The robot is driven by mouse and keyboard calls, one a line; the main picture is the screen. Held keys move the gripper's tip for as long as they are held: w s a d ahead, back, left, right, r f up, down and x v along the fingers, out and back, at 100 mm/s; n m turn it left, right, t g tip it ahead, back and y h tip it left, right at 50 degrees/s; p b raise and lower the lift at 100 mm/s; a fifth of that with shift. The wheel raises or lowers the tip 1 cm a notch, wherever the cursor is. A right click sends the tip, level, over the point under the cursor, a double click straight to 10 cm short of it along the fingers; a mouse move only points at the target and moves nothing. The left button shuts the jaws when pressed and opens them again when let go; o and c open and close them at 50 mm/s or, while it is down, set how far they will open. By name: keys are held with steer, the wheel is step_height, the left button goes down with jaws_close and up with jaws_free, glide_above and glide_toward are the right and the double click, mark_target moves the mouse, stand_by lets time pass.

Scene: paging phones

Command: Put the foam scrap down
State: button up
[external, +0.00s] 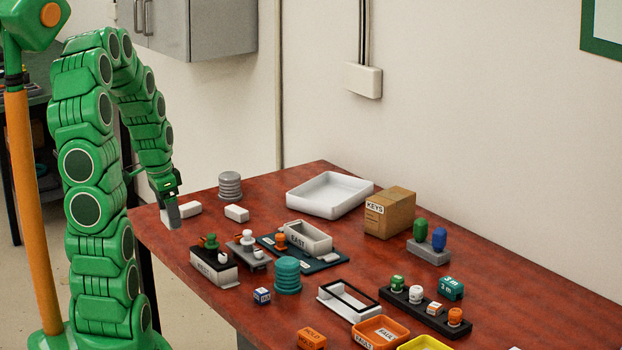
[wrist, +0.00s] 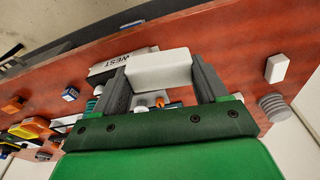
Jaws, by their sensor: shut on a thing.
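The foam scrap, a white rounded block (wrist: 158,70), is clamped between the two grey fingers of my gripper (wrist: 160,82) in the wrist view. In the external view my gripper (external: 176,213) points down at the table's left end, and the held white scrap (external: 189,209) shows at its fingers. The gap under the scrap is too small to judge, so I cannot tell whether it touches the table. A second white block (external: 237,213) lies apart on the table to the right; it also shows in the wrist view (wrist: 276,68).
A grey ribbed stack (external: 230,186) stands behind the gripper. A white tray (external: 329,194), a KEYS box (external: 389,212) and a WEST box (external: 213,271) stand on the red-brown table (external: 500,265). Several small items crowd the front. The table's left edge is close to my gripper.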

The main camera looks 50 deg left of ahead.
steer(key=shift+s+d+r, duration=0.5)
steer(key=shift+s+d, duration=0.25)
steer(key=shift+s, duration=0.1)
steer(key=shift+s+d+r, duration=0.5)
steer(key=shift+s+d, duration=0.25)
steer(key=shift+s, duration=0.05)
steer(key=w+r, duration=0.3)
steer(key=w, duration=0.8)
steer(key=w+r, duration=0.3)
steer(key=w, duration=0.8)
steer(key=w+d+r+n, duration=0.1)
steer(key=w+d+r, duration=0.1)
steer(key=w+d, duration=0.75)
steer(key=w+d+r, duration=0.2)
steer(key=w+d, duration=0.4)
steer(key=w, duration=0.6)
glide_above(381, 198)
steer(key=shift+s+d+f, duration=0.1)
steer(key=shift+f, duration=4.45)
steer(key=shift+f, duration=0.1)
